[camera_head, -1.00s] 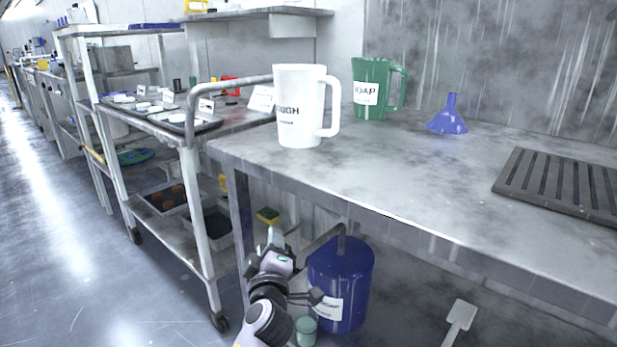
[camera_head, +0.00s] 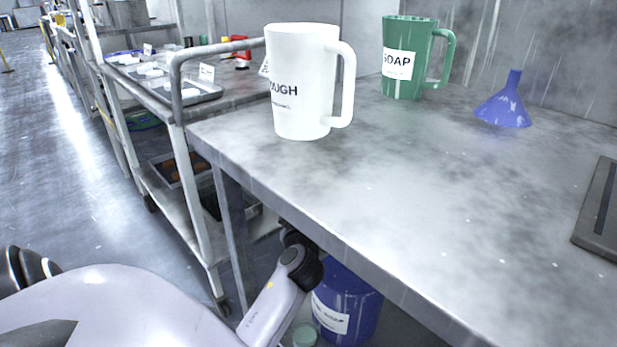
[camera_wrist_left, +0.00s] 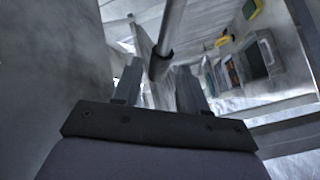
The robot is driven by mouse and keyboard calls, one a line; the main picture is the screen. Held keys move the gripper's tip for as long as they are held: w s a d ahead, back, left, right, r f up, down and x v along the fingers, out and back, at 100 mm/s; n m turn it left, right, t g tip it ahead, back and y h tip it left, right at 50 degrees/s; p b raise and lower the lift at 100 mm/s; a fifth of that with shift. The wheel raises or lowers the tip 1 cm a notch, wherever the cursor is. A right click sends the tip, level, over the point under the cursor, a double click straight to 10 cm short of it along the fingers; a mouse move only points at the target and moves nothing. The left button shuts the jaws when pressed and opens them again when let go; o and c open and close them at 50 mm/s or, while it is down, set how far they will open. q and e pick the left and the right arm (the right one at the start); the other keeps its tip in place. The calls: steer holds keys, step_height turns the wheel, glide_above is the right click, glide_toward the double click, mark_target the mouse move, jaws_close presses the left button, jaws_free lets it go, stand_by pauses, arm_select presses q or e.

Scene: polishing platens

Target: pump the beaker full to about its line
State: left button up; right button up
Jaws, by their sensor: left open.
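A blue drum (camera_head: 345,305) with a white label stands under the bench, its top hidden by the bench edge and my arm. A small pale green round vessel (camera_head: 304,337), possibly the beaker, stands beside it, cut by the picture's bottom; no line or level is readable. My left arm reaches down beside the bench front, and its gripper is hidden in the head view. In the left wrist view my left gripper (camera_wrist_left: 156,82) is open. A metal rod (camera_wrist_left: 173,25) with a dark collar shows between its fingers in the picture; I cannot tell whether they touch it.
The steel bench (camera_head: 400,190) overhangs the drum. A white jug (camera_head: 300,95), a green jug (camera_head: 400,85), a blue funnel (camera_head: 505,105) and a dark slotted mat (camera_head: 600,215) stand or lie on it. A wheeled cart (camera_head: 200,235) stands left; open floor lies beyond.

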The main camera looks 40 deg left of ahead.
arm_select(q)
steer(key=shift+x, duration=2.95)
